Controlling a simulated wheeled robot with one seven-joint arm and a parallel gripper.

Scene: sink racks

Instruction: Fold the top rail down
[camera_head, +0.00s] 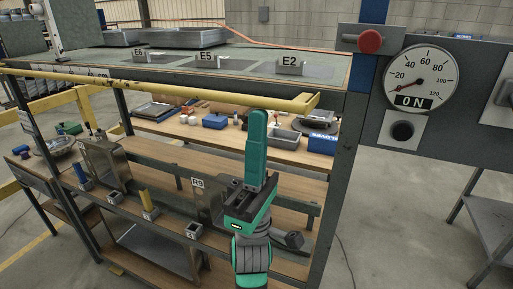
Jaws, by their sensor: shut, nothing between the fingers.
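The yellow top rail (150,84) runs along the front of the rack's upper deck, from the left edge of the picture to a bent end at the right. It stands out in front of the deck edge. My green gripper (257,116) is shut and empty, with its fingers pointing up. Its tips appear just below the right part of the rail, with a small gap in the picture. I cannot tell the gap in depth. My gripper hides part of the shelves behind it.
The upper deck (215,62) carries grey trays and tags E6, E5 and E2. A panel at the right holds a gauge (419,78) and a red button (370,41). Lower shelves hold small items and a bracket tagged R9 (207,200). Open floor lies right of the rack post.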

